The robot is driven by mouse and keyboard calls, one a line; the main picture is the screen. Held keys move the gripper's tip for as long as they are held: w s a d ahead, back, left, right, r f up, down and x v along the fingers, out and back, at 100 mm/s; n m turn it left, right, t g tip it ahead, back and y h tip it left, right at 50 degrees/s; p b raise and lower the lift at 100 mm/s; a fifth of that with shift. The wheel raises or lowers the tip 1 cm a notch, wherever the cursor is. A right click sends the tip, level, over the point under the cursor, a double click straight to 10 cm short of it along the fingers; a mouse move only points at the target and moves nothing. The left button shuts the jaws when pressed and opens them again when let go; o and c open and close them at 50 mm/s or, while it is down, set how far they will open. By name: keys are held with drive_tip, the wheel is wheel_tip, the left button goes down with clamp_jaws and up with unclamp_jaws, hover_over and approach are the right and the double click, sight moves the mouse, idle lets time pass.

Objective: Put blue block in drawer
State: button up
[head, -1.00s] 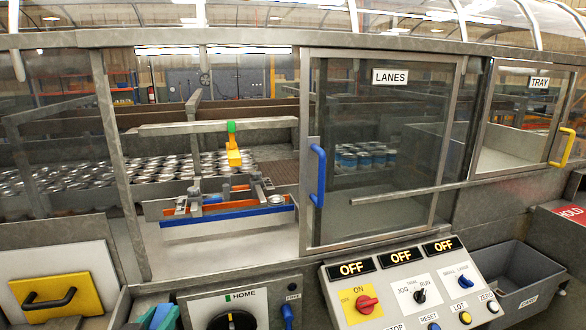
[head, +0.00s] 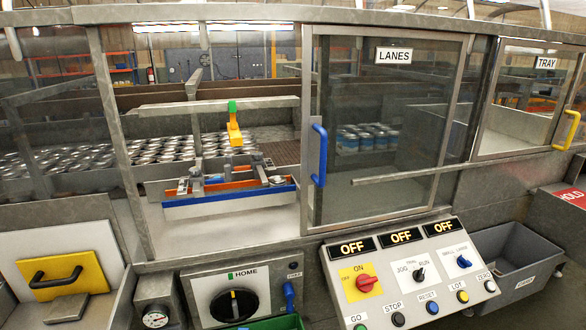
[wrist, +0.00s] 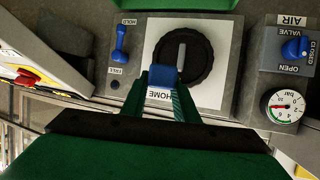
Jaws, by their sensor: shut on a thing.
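My gripper (wrist: 163,84) shows in the wrist view, with dark green fingers shut on a small blue block (wrist: 163,74). The block sits at the fingertips, in front of the HOME panel and its black round knob (wrist: 183,55). Its underside and how deep it sits between the fingers are hidden. I cannot make out for sure which part is the drawer. A yellow panel with a black handle (head: 52,272) is at the lower left.
The control panel (head: 405,275) with knobs and buttons is right of the HOME panel (head: 232,297). A pressure gauge (head: 155,319) is left of it. A grey bin (head: 515,257) stands at the right. A glass door with a blue handle (head: 319,155) is above; cans lie behind the glass.

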drive_tip(key=s+d+f, duration=0.5)
drive_tip(key=d+f, duration=0.2)
drive_tip(key=f, duration=0.4)
drive_tip(key=s+d+f, duration=0.5)
drive_tip(key=d+f, duration=0.2)
drive_tip(key=f, duration=0.4)
drive_tip(key=shift+s+d, duration=0.25)
drive_tip(key=shift+d, duration=0.1)
drive_tip(key=shift+w, duration=0.1)
